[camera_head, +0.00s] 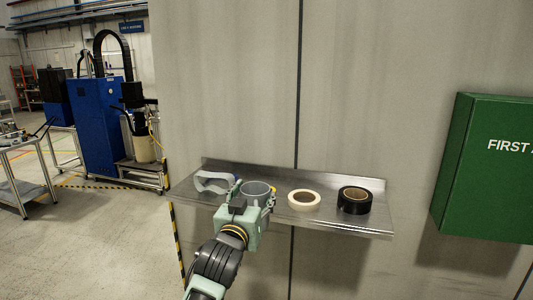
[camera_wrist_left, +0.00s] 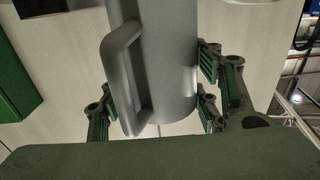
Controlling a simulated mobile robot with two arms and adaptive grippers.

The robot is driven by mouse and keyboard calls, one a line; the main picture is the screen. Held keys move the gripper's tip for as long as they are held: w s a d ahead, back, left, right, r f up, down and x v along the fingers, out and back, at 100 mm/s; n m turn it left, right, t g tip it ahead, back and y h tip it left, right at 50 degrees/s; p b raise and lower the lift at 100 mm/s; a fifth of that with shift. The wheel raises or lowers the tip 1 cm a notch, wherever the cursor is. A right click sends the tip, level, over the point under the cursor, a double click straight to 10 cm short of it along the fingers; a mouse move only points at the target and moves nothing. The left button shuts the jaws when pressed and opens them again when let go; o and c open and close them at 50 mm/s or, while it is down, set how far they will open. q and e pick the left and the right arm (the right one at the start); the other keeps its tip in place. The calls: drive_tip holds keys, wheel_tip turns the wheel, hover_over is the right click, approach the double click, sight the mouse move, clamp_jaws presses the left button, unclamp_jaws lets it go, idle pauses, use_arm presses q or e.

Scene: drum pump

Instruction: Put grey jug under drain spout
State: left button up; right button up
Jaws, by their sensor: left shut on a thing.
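The grey jug (camera_head: 257,188) is at the wall shelf, between the fingers of my left gripper (camera_head: 252,197). In the left wrist view the jug (camera_wrist_left: 170,65) fills the middle, with its handle towards the left and part of it cut off by the top edge. My left gripper (camera_wrist_left: 155,95) is shut on the jug's body, its green-padded fingers on both sides. I cannot tell whether the jug still touches the shelf. No drain spout can be made out clearly. My right gripper is not in view.
The metal shelf (camera_head: 345,222) also holds a clear-and-white item (camera_head: 213,182), a cream tape roll (camera_head: 304,199) and a black tape roll (camera_head: 355,200). A green first aid box (camera_head: 485,165) hangs right. Blue cabinets (camera_head: 97,125), a cream container (camera_head: 143,148) and a cart (camera_head: 28,185) stand left; floor between is clear.

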use_arm(q)
drive_tip(key=s+a+f+n+y+b, duration=0.1)
drive_tip(key=s+a+f+b, duration=0.35)
drive_tip(key=s+f, duration=0.45)
drive_tip(key=s+a+f+n+y+b, duration=0.1)
drive_tip(key=s+a+f+b, duration=0.5)
drive_tip(key=f, duration=0.5)
drive_tip(key=s+a+f, duration=0.1)
drive_tip(key=s+f, duration=0.1)
drive_tip(key=s, duration=0.5)
drive_tip(key=s+a+f+y+b, duration=0.1)
drive_tip(key=s+a+f, duration=0.1)
drive_tip(key=s, duration=0.5)
drive_tip(key=s+a+f+y, duration=0.1)
drive_tip(key=s+a+f, duration=0.1)
drive_tip(key=s+f, duration=0.2)
drive_tip(key=s, duration=0.3)
drive_tip(key=shift+a+n+b, duration=0.25)
drive_tip(key=shift+n+b, duration=0.05)
drive_tip(key=shift+b, duration=0.1)
